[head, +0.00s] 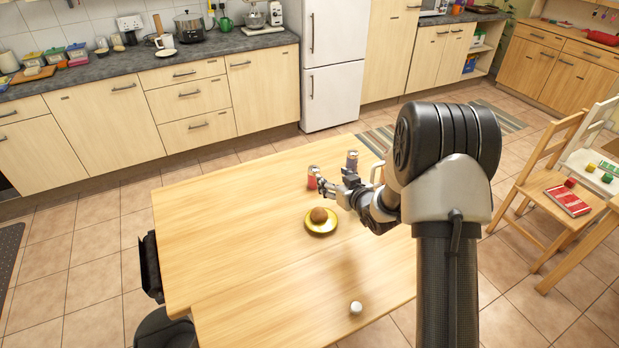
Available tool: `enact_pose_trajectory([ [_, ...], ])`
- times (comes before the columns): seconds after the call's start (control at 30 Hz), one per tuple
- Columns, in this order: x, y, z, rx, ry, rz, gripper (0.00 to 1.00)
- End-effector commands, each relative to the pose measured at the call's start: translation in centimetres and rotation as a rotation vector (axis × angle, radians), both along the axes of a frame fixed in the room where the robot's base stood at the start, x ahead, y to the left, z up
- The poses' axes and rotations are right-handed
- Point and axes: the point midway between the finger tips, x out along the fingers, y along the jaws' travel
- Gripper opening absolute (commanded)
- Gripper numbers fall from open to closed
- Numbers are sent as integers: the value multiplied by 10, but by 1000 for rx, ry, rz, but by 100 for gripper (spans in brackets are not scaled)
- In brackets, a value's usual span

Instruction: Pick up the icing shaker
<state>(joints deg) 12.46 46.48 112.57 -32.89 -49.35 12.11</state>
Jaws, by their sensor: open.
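My gripper (329,186) is open and reaches to the left over the far part of the wooden table (215,225). A small red thing with a greyish top (312,179) stands upright right by its fingertips; I cannot tell if they touch. A small grey and purple upright container (352,161) stands just behind the gripper, its lower part hidden by it. A small white round-topped thing (356,308) stands near the table's front right. All are too small to tell surely which is the icing shaker.
A yellow plate (321,230) with a round brown item (318,215) on it lies in front of my gripper. The table's left half is clear. A dark chair (151,265) is at its left edge. A wooden chair (550,185) stands to the right.

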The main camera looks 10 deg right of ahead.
Motion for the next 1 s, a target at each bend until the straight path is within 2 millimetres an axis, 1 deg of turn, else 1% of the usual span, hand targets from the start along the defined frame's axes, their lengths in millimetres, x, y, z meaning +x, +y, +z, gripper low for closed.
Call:
enact_pose_trajectory([
  [0.03,10,4,-7,0,-1,4,59],
  [0.2,44,13,-23,0,0,3,59],
  [0.4,78,21,-36,-1,2,1,59],
  [0.5,87,23,-39,0,1,0,59],
  [0.67,95,25,-43,1,1,0,59],
  [0.87,120,36,-57,-2,1,2,59],
  [1.0,133,38,-61,0,1,0,59],
])
